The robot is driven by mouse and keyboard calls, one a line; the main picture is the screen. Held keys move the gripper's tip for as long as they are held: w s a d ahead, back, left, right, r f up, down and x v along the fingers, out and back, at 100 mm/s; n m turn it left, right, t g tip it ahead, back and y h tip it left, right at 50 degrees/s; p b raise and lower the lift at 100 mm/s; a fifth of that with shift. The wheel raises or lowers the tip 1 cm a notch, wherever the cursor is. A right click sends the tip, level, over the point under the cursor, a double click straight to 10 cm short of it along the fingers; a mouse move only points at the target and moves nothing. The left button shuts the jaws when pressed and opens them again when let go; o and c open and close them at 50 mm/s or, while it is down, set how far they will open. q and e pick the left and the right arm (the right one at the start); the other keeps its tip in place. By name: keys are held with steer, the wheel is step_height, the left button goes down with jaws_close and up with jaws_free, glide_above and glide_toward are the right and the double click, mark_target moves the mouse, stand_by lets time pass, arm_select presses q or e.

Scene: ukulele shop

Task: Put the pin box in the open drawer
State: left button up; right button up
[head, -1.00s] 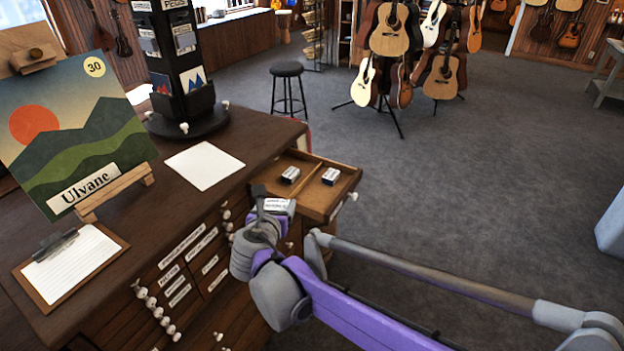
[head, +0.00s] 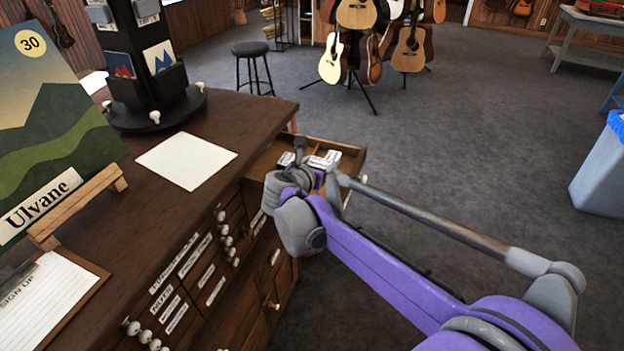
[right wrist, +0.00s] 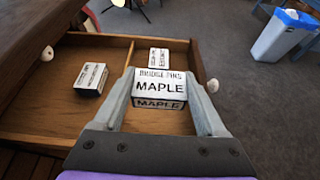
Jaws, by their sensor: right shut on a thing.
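The pin box (right wrist: 160,88) is white, lettered "BRIDGE PINS" and "MAPLE". My right gripper (right wrist: 160,77) is shut on it, one finger on each side. In the right wrist view it shows over the right compartment of the open drawer (right wrist: 50,118); its exact height above the floor is hard to tell. In the head view my right gripper (head: 317,160) is over the open drawer (head: 348,148), and the arm hides part of it. My left gripper is not in view.
One small labelled box (right wrist: 90,78) lies in the drawer's left compartment, another (right wrist: 158,58) at the far end of the right one. A dark wooden counter (head: 150,220) bears a paper sheet (head: 186,160) and a card rack (head: 150,90). Open floor lies right.

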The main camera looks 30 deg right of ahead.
steer(key=shift+f+b, duration=0.3)
steer(key=shift+f, duration=2.8)
steer(key=shift+f, duration=0.1)
steer(key=o, duration=1.3)
steer(key=shift+c, duration=0.2)
steer(key=shift+r, duration=0.2)
steer(key=v, duration=1.2)
steer(key=s+a+f+m+g+y, duration=0.1)
steer(key=s+a+f+m+y, duration=0.1)
steer(key=s+f+m, duration=0.3)
steer(key=s+a+f+m+g+y, duration=0.1)
steer(key=s+f+m+y, duration=0.4)
steer(key=s+m, duration=0.5)
steer(key=s+a+f+m+g+y, duration=0.1)
steer(key=s+a+f+m+y, duration=0.2)
steer(key=s+f+m, duration=0.2)
steer(key=s+m, duration=0.3)
steer(key=m, duration=0.3)
steer(key=shift+s+a+g, duration=0.2)
steer(key=shift+a+g, duration=0.1)
steer(key=shift+g, duration=0.1)
